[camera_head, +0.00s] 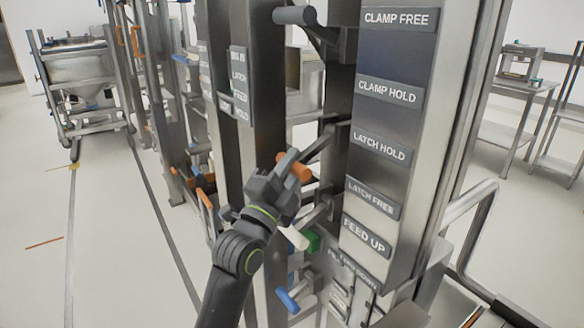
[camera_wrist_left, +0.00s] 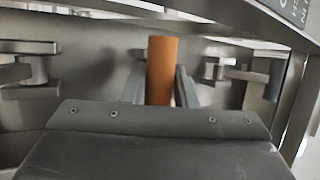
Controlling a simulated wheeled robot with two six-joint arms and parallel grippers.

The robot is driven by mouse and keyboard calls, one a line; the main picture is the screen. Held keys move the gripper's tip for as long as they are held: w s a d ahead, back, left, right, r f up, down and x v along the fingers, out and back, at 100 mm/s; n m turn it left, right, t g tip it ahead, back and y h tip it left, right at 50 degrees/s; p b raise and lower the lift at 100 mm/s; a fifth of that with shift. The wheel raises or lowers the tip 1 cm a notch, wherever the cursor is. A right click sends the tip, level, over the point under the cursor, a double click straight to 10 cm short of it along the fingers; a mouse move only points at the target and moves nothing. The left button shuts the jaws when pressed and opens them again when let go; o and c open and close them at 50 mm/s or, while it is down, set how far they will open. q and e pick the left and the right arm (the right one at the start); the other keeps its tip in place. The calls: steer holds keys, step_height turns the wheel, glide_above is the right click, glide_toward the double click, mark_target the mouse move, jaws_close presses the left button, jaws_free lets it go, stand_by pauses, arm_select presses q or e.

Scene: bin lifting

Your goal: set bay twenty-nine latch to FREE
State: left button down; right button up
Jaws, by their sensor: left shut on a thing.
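The latch lever's orange handle (camera_head: 296,167) sticks out from the dark column, left of the label panel. It stands near the height of the LATCH HOLD label (camera_head: 379,148), above the LATCH FREE label (camera_head: 371,197). My left gripper (camera_head: 284,173) reaches up from below and is shut on the orange handle. In the left wrist view the orange handle (camera_wrist_left: 162,65) stands upright between the two fingers of my left gripper (camera_wrist_left: 161,88). The lever's pivot is partly hidden. My right gripper is not in view.
A dark grey handle (camera_head: 295,15) sticks out above, near the CLAMP FREE label (camera_head: 397,18). Below are a white handle (camera_head: 293,237), a green part (camera_head: 313,241) and a blue handle (camera_head: 288,300), close to my left arm. Open floor (camera_head: 40,210) lies left.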

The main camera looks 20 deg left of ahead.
arm_select(q)
steer(key=shift+f, duration=0.15)
steer(key=c, duration=1.2)
jaws_free()
steer(key=shift+w+d, duration=0.1)
steer(key=shift+w, duration=0.05)
steer(key=shift+o, duration=0.2)
steer(key=shift+s+f, duration=0.25)
steer(key=shift+s, duration=0.2)
steer(key=b+v, duration=0.3)
steer(key=v, duration=1.3)
steer(key=shift+s, duration=0.25)
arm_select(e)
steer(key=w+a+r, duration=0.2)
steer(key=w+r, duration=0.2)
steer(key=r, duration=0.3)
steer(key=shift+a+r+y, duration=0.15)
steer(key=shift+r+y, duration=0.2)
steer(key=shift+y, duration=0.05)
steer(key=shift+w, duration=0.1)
